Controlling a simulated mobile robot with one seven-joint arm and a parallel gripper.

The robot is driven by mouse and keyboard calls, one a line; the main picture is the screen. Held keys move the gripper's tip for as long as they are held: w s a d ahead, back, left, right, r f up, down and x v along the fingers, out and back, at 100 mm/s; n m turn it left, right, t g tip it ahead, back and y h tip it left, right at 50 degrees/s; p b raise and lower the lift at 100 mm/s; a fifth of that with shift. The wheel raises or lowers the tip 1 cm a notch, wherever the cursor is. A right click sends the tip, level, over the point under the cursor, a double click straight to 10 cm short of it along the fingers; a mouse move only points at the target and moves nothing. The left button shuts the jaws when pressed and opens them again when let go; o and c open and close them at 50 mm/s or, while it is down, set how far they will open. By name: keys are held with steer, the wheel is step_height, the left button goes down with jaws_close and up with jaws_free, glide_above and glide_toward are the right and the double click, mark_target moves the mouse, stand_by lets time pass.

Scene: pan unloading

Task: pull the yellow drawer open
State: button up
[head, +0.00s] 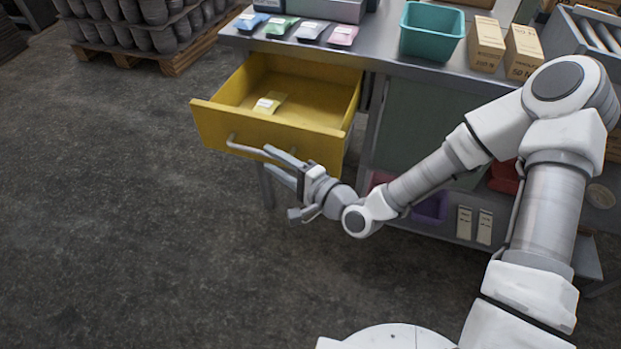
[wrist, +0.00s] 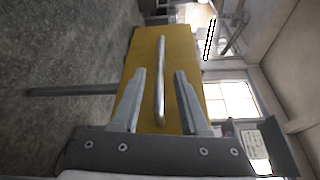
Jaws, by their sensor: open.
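The yellow drawer (head: 325,119) is pulled well out from under the grey workbench in the head view. My gripper (head: 275,163) is open at the right part of the handle. In the wrist view the drawer front (wrist: 143,58) is ahead, and the handle (wrist: 160,80) runs between the two spread fingers (wrist: 158,92) with a gap on each side. I cannot tell whether a finger touches it.
The workbench top (head: 375,57) carries several coloured packets (head: 312,30), a teal bin (head: 432,32) and cardboard boxes (head: 486,44). Bins and boxes sit on the shelf below. A pallet of pots (head: 145,45) stands at back left. The floor (head: 110,200) left of the drawer is clear.

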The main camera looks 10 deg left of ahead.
steer(key=p+v, duration=0.5)
steer(key=v, duration=0.7)
steer(key=shift+d, duration=0.15)
